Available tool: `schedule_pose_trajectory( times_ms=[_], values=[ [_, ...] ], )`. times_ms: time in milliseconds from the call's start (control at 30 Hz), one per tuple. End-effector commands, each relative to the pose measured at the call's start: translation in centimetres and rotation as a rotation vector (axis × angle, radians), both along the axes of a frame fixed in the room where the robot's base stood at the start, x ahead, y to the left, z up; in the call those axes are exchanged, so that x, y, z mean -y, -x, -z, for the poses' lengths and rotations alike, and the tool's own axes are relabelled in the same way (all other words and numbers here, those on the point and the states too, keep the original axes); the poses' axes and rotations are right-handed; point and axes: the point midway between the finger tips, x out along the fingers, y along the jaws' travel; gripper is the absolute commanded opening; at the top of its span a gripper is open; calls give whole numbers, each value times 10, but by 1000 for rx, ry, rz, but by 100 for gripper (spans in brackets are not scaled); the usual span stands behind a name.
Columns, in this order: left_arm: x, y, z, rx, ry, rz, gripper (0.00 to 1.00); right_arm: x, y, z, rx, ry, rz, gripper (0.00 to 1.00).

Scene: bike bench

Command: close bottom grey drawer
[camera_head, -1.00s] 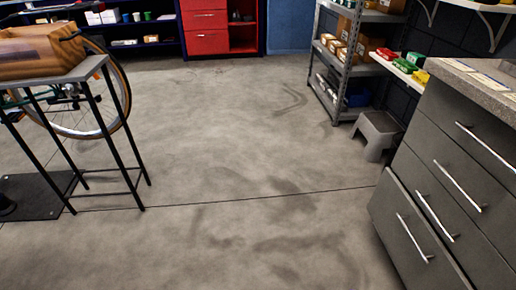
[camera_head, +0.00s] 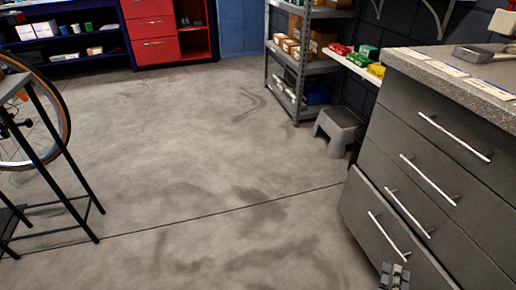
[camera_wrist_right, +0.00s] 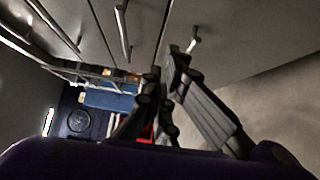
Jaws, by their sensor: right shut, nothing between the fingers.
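The grey drawer cabinet stands at the right of the head view. Its bottom grey drawer (camera_head: 365,225) sticks out a little past the drawer fronts above, and its silver bar handle (camera_head: 384,233) slants across the front. My right gripper (camera_head: 394,274) is at the bottom edge of the head view, in front of the lower part of this drawer. It looks shut and empty; whether it touches the drawer cannot be told. The right wrist view shows its dark fingers (camera_wrist_right: 166,82) close to grey fronts with bar handles. My left gripper is not in view.
The cabinet's speckled worktop (camera_head: 440,72) holds papers and a metal item. A grey step stool (camera_head: 338,128) and metal shelving (camera_head: 301,70) stand beyond. A black-legged stand (camera_head: 62,160) and bike wheel are at left. The middle floor is clear.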

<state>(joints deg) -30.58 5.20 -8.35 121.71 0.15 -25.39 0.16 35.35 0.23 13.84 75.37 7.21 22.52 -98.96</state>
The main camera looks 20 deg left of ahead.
Motion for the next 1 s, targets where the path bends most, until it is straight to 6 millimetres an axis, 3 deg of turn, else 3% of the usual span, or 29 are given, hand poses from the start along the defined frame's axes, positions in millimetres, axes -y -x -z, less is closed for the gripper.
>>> schedule_pose_trajectory(
  times_ms=[233, 400, 1000],
  values=[
    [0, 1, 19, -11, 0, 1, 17, 6, -54, 3, 0, 0, -1, 0],
    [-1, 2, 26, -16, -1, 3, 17, 27, -69, 3, -2, 2, -1, 0],
    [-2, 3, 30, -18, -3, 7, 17, 40, -80, 0, -1, 0, -1, 0]
  ],
)
